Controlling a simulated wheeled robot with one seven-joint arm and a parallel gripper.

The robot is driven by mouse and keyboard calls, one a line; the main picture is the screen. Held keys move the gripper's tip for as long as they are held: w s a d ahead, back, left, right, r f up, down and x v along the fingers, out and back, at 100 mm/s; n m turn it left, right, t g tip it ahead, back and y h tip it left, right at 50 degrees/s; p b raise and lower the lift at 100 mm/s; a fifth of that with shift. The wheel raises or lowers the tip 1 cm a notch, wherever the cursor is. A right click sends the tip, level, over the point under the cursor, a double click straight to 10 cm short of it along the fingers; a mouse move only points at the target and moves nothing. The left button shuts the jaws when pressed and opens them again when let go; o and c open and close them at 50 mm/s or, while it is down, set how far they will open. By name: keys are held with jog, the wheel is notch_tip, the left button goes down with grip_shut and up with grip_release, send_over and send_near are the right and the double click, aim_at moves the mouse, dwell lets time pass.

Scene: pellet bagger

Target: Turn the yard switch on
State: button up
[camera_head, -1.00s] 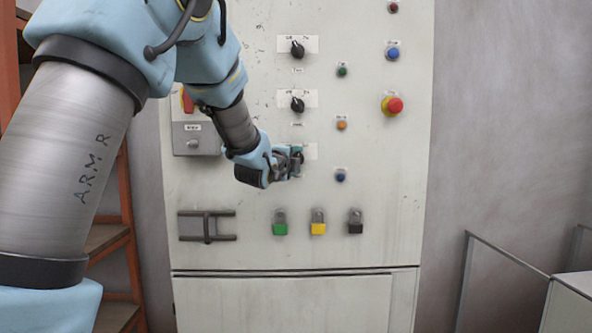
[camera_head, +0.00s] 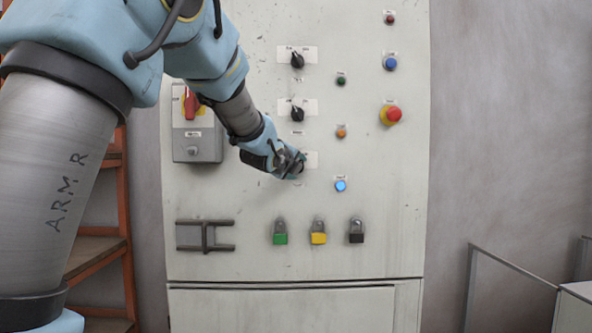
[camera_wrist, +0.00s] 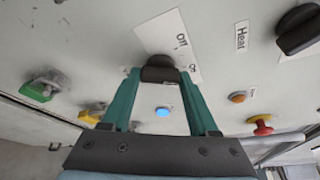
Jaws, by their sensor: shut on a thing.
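A black rotary knob (camera_wrist: 160,70) on a white plate sits between the teal fingers of my gripper (camera_wrist: 160,76) in the wrist view. The gripper is shut on it. The plate (camera_wrist: 165,35) reads "Off", with another mark partly hidden by a finger. The switch's name label is too obscured to read. In the head view my gripper (camera_head: 298,164) covers this lowest knob, and only the right part of its plate (camera_head: 312,159) shows. The blue lamp (camera_head: 340,185) to its lower right is lit; it also glows in the wrist view (camera_wrist: 163,112).
Two black knobs (camera_head: 297,61) (camera_head: 297,114) stand above on the cabinet. To the right are an orange lamp (camera_head: 341,132) and a red emergency button (camera_head: 391,114). Green (camera_head: 280,238), yellow (camera_head: 318,238) and black (camera_head: 356,237) padlocks hang below. A red-handled switch box (camera_head: 197,145) is at left.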

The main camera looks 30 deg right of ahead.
jog(key=o, duration=1.4)
jog(key=b+v, duration=0.3)
jog(key=v, duration=0.7)
jog(key=shift+s+a+r+b, duration=0.1)
jog(key=shift+s+a+b, duration=0.1)
jog(key=shift+a+b, duration=0.15)
